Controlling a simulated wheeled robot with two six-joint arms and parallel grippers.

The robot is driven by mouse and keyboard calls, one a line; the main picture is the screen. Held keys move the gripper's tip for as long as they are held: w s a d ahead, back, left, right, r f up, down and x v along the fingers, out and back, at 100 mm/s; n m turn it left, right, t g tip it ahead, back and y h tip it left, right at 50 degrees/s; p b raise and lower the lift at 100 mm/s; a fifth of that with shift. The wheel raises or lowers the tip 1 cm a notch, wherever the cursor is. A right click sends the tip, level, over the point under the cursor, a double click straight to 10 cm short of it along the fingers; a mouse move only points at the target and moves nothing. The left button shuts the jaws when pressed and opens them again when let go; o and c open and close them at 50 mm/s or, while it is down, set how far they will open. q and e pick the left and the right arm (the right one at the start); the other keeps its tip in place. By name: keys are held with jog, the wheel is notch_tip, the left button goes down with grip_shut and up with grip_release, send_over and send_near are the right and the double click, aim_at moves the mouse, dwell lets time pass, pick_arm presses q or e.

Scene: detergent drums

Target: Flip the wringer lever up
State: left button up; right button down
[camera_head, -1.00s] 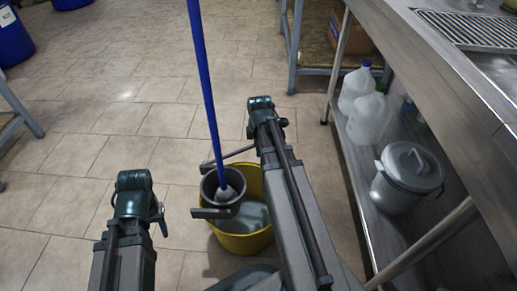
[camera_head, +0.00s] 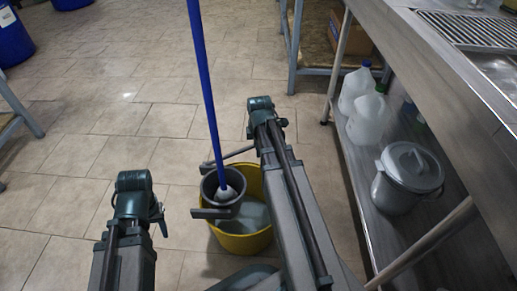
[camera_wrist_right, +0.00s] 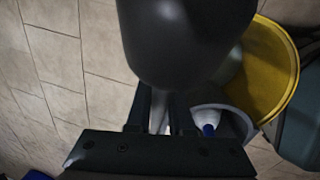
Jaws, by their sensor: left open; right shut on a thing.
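The yellow bucket (camera_head: 243,238) stands on the floor in the head view, with the grey wringer (camera_head: 209,188) on its left side. The wringer lever (camera_head: 238,154) is a thin dark bar that slants up to the right and passes behind my right arm. In the right wrist view, my right gripper (camera_wrist_right: 160,112) is shut around a pale rod that appears to be the lever. A large dark rounded shape hides much of that view. My left gripper (camera_head: 159,216) is open and empty, left of the bucket and apart from it.
A blue mop handle (camera_head: 206,90) stands in the wringer. A steel bench at right has a low shelf with plastic jugs (camera_head: 368,118) and a lidded grey pail (camera_head: 407,180). Blue drums (camera_head: 13,40) stand far left. The tiled floor left of the bucket is clear.

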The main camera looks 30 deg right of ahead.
dwell(0.3)
jog(key=r+p, duration=0.1)
jog(key=w+a+r+g+h+p, duration=0.1)
jog(key=r, duration=0.1)
jog(key=a+r+h+p, duration=0.1)
jog(key=p, duration=0.1)
jog(key=shift+w+a+r, duration=0.1)
jog(key=shift+w+r, duration=0.1)
jog(key=shift+w, duration=0.05)
jog(key=shift+a+r+g, duration=0.2)
jog(key=shift+r+g, duration=0.05)
jog(key=shift+g, duration=0.05)
